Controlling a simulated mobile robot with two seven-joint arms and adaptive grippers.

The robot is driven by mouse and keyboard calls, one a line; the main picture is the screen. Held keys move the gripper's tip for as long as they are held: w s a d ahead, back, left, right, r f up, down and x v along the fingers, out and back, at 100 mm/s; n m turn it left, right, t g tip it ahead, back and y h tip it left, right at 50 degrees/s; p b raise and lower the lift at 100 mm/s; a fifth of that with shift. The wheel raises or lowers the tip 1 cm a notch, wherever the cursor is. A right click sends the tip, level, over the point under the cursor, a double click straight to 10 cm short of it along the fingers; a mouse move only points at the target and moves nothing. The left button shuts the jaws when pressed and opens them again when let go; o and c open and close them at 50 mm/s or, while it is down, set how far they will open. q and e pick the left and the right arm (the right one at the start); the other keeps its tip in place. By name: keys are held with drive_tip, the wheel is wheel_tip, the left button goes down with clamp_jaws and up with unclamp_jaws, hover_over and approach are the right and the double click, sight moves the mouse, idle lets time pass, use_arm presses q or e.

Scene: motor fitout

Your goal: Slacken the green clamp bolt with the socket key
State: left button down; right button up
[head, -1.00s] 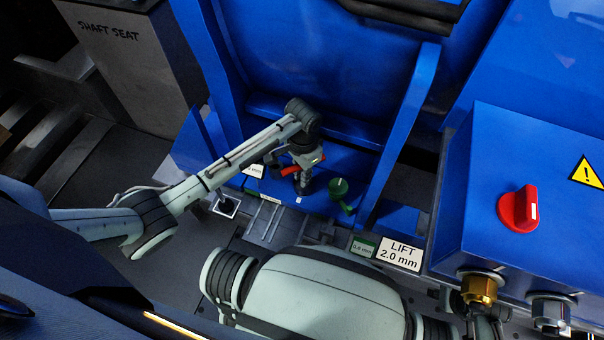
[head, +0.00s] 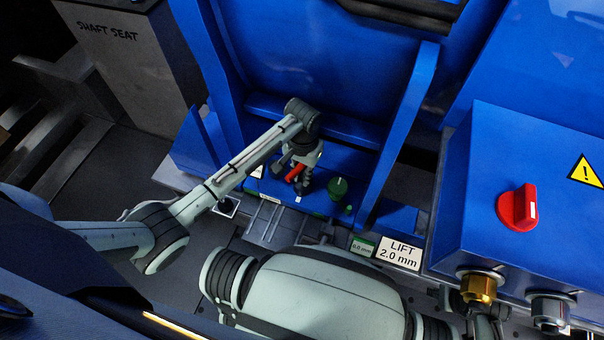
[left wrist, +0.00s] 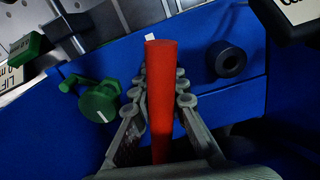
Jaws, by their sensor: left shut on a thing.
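The green clamp bolt (head: 338,189) stands on the blue ledge, just right of my left gripper. In the left wrist view the green bolt (left wrist: 100,99) has a round head with a white mark and a small side arm. My left gripper (head: 303,181) is shut on a red bar (head: 295,173), apparently the socket key's handle. The red bar (left wrist: 161,95) runs between both fingers in the left wrist view. The key's socket end cannot be made out. The gripper is beside the bolt; a gap shows between them.
A black ring-shaped part (left wrist: 229,60) is on the blue surface. Blue upright ribs flank the ledge. A blue box with a red rotary switch (head: 518,208) stands at right.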

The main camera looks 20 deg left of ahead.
use_arm(q)
drive_tip(key=shift+r, duration=3.85)
